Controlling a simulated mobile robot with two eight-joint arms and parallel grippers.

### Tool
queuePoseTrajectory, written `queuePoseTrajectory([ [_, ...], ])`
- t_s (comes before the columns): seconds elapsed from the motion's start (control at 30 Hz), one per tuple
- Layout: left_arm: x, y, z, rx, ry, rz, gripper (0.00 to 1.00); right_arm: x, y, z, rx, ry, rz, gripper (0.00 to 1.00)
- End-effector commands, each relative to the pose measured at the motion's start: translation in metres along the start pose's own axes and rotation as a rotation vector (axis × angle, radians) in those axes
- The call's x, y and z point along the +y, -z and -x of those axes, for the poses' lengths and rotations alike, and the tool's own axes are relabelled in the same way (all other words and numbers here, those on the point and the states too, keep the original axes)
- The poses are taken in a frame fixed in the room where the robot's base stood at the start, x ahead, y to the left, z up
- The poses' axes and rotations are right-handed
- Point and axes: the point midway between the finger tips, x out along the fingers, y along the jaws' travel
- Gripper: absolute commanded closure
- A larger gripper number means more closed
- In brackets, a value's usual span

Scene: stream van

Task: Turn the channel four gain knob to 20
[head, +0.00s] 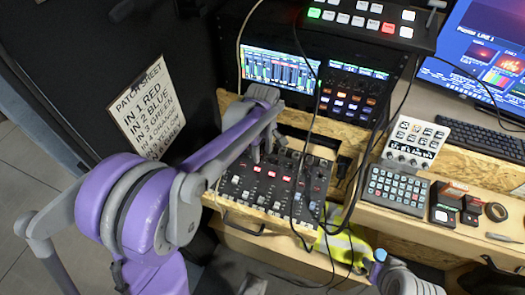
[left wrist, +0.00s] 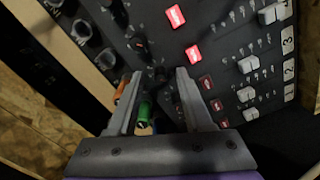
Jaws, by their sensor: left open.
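The black mixer (head: 270,183) with rows of knobs, lit red buttons and faders sits on the wooden desk in the head view. My left gripper (head: 264,150) reaches down over its back edge. In the left wrist view the gripper (left wrist: 158,78) is open, its two fingers apart above the mixer panel (left wrist: 225,50). Dark knobs (left wrist: 104,58) lie beyond and left of the fingers. I cannot tell which knob is the channel four gain, nor read its setting. A green plug (left wrist: 144,112) shows between the fingers, and an orange plug (left wrist: 122,88) is by the left finger.
A patch sheet (head: 147,106) hangs on the dark panel at left. Black cables (head: 322,150) hang across the mixer's right side. A screen (head: 278,72) stands behind it. A button pad (head: 396,190) and keyboard (head: 487,138) lie right. A yellow vest (head: 342,247) hangs below.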

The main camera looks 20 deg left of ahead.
Motion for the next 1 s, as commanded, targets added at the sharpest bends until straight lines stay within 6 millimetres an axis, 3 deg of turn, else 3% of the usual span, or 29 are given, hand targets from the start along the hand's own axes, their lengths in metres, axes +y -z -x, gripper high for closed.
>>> queuePoseTrajectory([
  [0.03,0.0000,0.0000,0.0001,0.000,0.000,0.000,0.49,0.0000,0.0000,0.0000,0.000,0.000,0.000,0.56],
  [0.3,0.0000,0.0000,0.0003,0.000,0.000,0.000,0.98,0.0000,0.0000,0.0000,0.000,0.000,0.000,0.56],
  [0.33,0.0000,0.0000,0.0003,0.000,0.000,0.000,1.00,0.0000,0.0000,0.0000,0.000,0.000,0.000,0.56],
  [0.77,0.0000,0.0000,0.0004,0.000,0.000,-0.024,1.00,0.0000,-0.0001,-0.0001,0.000,0.000,0.000,0.56],
  [1.0,0.0001,0.0001,0.0004,0.000,0.000,-0.139,1.00,0.0000,-0.0003,-0.0005,0.000,0.000,0.000,0.56],
])
